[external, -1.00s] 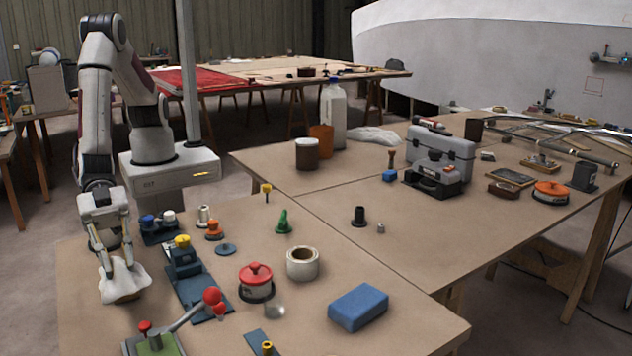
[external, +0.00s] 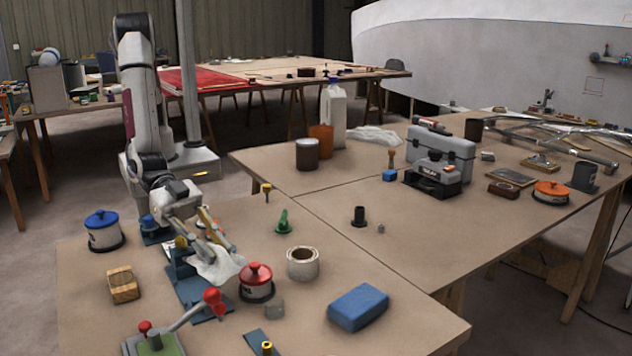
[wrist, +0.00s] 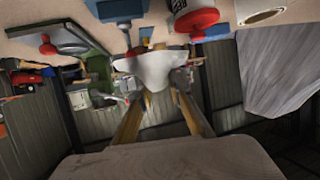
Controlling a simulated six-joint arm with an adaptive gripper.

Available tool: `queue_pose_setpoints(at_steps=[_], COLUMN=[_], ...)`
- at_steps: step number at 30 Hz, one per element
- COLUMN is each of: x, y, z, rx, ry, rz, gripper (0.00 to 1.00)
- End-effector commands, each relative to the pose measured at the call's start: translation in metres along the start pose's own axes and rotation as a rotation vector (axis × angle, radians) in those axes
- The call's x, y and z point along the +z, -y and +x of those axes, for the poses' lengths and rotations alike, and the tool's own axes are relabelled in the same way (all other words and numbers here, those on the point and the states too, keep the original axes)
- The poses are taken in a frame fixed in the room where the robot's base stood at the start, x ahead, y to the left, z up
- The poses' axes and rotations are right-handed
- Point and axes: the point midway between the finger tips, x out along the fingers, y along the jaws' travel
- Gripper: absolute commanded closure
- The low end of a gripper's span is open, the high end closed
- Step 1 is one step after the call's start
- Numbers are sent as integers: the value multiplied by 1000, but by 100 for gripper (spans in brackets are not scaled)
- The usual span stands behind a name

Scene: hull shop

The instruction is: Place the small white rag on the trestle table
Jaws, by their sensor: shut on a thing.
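The small white rag (external: 218,266) is crumpled and hangs in my gripper (external: 213,247) above the near part of the trestle table (external: 330,240). In the external view it is over the dark blue fixture, just left of the red-lidded pot. In the wrist view, the rag (wrist: 152,68) spans between the fingertips of my gripper (wrist: 150,76), which is shut on it. The fingers partly hide the rag in the external view. I cannot tell whether its lower edge touches the fixture.
A blue fixture (external: 195,295), red-lidded pot (external: 256,283), tape roll (external: 303,263) and red-knobbed lever tool (external: 180,322) crowd the area. A wooden block (external: 123,285) and blue-lidded pot (external: 103,231) stand left. Bare table lies around the blue sponge (external: 358,307).

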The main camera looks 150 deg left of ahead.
Motion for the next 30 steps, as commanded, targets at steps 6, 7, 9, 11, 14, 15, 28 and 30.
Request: queue_pose_setpoints(at_steps=[6, 7, 9, 11, 14, 15, 28, 30], x=[-8, -9, -11, -12, -14, -15, -17, -17], y=[68, 77, 98, 117, 148, 162, 307, 330], z=[20, 22, 26, 29, 34, 35, 36, 34], rx=[-108, -122, -156, -187, -237, -259, -493, -532], ry=[-1, -1, -1, -1, -1, -1, -1, -1], rz=[-45, -51, -65, -78, -98, -108, -205, -221], gripper=[100, 100, 100, 100, 100, 100, 100, 100])
